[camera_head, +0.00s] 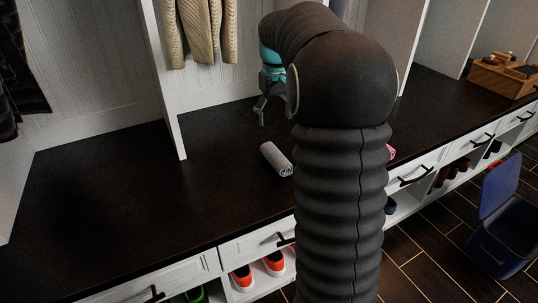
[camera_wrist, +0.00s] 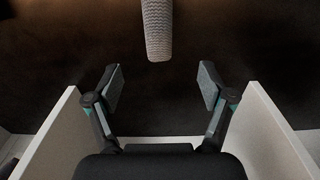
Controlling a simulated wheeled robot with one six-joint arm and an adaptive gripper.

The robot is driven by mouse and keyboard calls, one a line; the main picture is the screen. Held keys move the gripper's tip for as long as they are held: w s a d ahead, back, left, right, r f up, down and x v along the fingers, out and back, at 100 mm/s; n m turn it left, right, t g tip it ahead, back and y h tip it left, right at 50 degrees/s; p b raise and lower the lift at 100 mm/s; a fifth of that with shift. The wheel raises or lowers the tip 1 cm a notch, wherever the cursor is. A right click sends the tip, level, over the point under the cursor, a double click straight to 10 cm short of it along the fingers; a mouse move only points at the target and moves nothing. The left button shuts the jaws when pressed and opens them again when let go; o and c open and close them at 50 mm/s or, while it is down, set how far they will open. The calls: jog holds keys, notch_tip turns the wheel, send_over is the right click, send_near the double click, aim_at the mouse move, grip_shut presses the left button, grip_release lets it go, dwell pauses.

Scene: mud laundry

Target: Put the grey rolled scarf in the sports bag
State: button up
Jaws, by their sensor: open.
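The grey rolled scarf (camera_head: 276,159) lies on the dark bench top, just left of my arm in the head view. In the wrist view the scarf (camera_wrist: 157,30) is at the top centre, beyond the fingertips, its far end cut off by the frame. My gripper (camera_head: 261,112) is above the bench, behind the scarf and partly hidden by my arm. In the wrist view my gripper (camera_wrist: 160,82) is open and empty, with the scarf roughly in line with the gap.
White upright dividers (camera_head: 165,85) rise from the bench on both sides of my gripper. A beige knit garment (camera_head: 197,30) hangs above. A wooden box (camera_head: 502,78) stands on the bench at far right. Drawers and shoe cubbies with orange shoes (camera_head: 243,278) line the front.

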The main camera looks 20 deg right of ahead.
aim_at(274, 151)
jog(key=f, duration=0.3)
jog(key=f+b, duration=0.1)
jog(key=f, duration=0.2)
jog(key=w+d+f, duration=0.1)
jog(key=f, duration=0.2)
jog(key=shift+f, duration=0.3)
jog(key=shift+s+a+f+b, duration=0.1)
jog(key=shift+f+b, duration=0.1)
jog(key=shift+f, duration=0.65)
jog(key=shift+a+f+b, duration=0.1)
jog(key=shift+f+b, duration=0.05)
jog(key=shift+f, duration=0.7)
jog(key=shift+s+a+f+b, duration=0.1)
jog(key=shift+f+b, duration=0.1)
jog(key=shift+f, duration=0.65)
jog(key=c, duration=1.4)
jog(key=shift+w+r, duration=0.1)
jog(key=shift+r, duration=0.1)
